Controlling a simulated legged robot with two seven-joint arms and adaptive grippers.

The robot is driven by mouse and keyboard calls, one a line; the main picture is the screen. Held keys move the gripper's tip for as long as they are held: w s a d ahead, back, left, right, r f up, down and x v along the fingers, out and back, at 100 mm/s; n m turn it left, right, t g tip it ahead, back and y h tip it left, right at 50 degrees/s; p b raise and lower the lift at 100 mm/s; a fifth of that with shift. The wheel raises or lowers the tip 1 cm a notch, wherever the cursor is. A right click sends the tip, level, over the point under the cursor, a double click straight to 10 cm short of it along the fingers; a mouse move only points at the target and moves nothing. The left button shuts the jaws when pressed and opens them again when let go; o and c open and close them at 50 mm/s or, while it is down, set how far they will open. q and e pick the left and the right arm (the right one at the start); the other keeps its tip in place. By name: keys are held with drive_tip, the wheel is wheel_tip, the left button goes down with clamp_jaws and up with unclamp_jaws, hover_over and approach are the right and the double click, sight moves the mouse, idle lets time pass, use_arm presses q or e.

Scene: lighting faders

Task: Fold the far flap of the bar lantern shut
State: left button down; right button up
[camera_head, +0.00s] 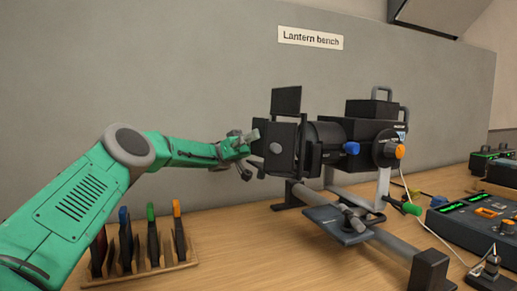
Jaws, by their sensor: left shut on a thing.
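The bar lantern (325,135) is a black lamp body mounted on a grey bar. A dark square flap (286,101) stands upright above its front end. A second dark flap (280,150), with a round grey knob on its face, stands across the front end. I cannot tell for sure which one is the far flap. My left gripper (250,147) is at the left edge of this second flap, shut on what looks like that edge; its fingers partly hide the contact. My right gripper is not in view.
A wooden rack (150,268) with coloured-top slats stands at the front left, below my left arm. The lantern's grey bar (395,243) runs toward the front right. A control desk (475,225) sits at the right. A grey wall stands behind.

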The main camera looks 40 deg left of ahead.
use_arm(q)
drive_tip(key=shift+w+f, duration=0.15)
drive_tip(key=shift+f, duration=0.05)
idle(0.3)
drive_tip(key=c, duration=1.4)
unclamp_jaws()
drive_tip(key=shift+w+a+f, duration=0.25)
drive_tip(key=shift+w+a, duration=0.05)
drive_tip(key=shift+w, duration=0.1)
drive_tip(key=shift+s+a+r, duration=0.1)
drive_tip(key=shift+s+r, duration=0.15)
drive_tip(key=r, duration=0.9)
drive_tip(key=shift+w+a+r, duration=0.15)
drive_tip(key=shift+w, duration=0.2)
